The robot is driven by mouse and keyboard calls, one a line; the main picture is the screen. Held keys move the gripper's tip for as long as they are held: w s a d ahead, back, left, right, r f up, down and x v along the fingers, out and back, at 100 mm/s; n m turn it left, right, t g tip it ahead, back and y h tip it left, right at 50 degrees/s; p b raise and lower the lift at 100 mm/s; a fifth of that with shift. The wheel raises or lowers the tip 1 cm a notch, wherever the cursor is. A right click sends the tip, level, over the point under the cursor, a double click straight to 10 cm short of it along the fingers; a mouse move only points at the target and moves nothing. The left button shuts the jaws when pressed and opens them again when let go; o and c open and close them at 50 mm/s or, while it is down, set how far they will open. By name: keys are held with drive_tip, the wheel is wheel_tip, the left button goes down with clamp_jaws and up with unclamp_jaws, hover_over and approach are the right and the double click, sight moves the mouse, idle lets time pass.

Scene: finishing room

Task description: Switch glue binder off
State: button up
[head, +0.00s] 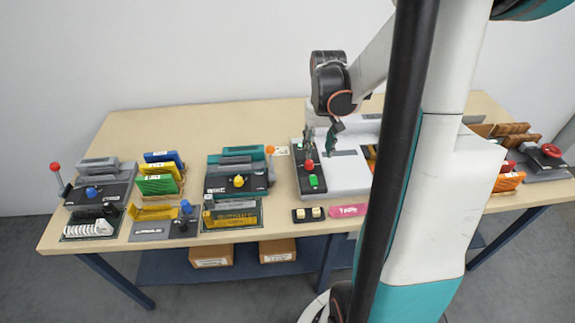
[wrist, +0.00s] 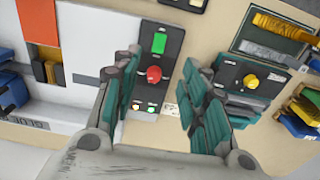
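The glue binder (head: 345,178) is a pale grey and white machine right of the table's middle. A black control panel (head: 318,190) runs along its left side. The panel carries a red knob or button (head: 309,164) and a green square button (head: 313,181). In the wrist view the same red knob (wrist: 153,75) and green button (wrist: 159,43) show clearly, with small lit buttons (wrist: 144,106) beyond. My gripper (head: 322,135) hangs above the panel, pointing down. Its teal fingers are spread open and empty (wrist: 161,68), with the red knob showing between them. The knob's contact with a finger is not visible.
A teal and black machine (head: 222,181) with a yellow knob and orange-tipped lever stands left of the panel. A small black switch box (head: 308,214) and pink tag (head: 348,210) lie in front. My arm hides part of the table's right side.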

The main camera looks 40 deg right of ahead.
sight(315, 185)
drive_tip(key=f+b, duration=0.2)
drive_tip(key=f, duration=0.5)
drive_tip(key=f+b, duration=0.1)
drive_tip(key=f, duration=0.6)
drive_tip(key=shift+s+a+b, duration=0.1)
drive_tip(key=shift+s+b, duration=0.1)
drive_tip(key=shift+b, duration=0.15)
drive_tip(key=shift+c, duration=0.2)
clamp_jaws()
